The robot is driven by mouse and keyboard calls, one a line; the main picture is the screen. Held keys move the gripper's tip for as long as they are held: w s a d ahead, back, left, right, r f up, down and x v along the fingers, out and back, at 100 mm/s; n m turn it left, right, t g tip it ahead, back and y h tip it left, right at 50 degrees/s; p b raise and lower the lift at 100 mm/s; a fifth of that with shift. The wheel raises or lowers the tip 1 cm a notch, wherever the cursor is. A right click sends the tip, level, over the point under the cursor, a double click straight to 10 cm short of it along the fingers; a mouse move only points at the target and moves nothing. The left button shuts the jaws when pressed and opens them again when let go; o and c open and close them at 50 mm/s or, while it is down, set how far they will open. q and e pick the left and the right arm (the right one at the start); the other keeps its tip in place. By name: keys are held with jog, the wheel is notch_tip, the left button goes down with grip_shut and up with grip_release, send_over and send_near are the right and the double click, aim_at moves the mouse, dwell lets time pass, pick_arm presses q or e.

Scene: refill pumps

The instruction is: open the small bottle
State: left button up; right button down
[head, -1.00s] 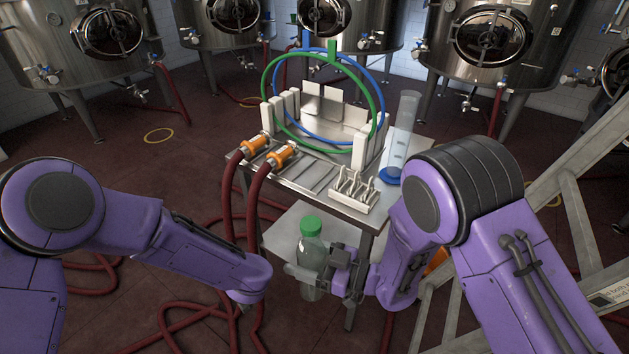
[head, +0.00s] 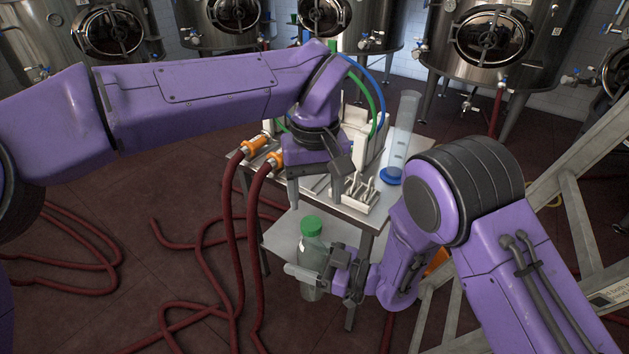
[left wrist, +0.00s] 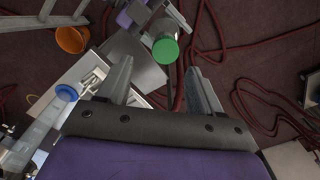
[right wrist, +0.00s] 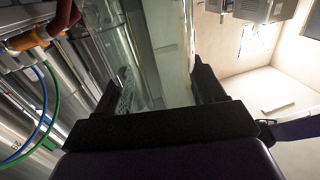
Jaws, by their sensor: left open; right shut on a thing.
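The small bottle (head: 312,258) is clear with a green cap (head: 311,226), and stands upright in front of the steel table. My right gripper (head: 318,275) is shut on the bottle's body from the right, and the clear body also fills the middle of the right wrist view (right wrist: 160,60). My left gripper (head: 316,200) is open and empty, pointing down a little above the cap. In the left wrist view the green cap (left wrist: 165,50) shows beyond and between the open fingers (left wrist: 158,85), with a gap left. The bottle's underside is hidden.
The steel table (head: 345,205) holds orange hose fittings (head: 256,145), white clips (head: 362,190) and a tall cylinder with a blue base (head: 391,175). Red hoses (head: 232,215) hang left of the bottle. A ladder-like frame (head: 570,190) stands at right.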

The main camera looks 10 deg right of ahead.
aim_at(316, 222)
pick_arm(q)
notch_tip(316, 222, down, 6)
jog(key=c, duration=1.1)
jog(key=shift+d, duration=0.1)
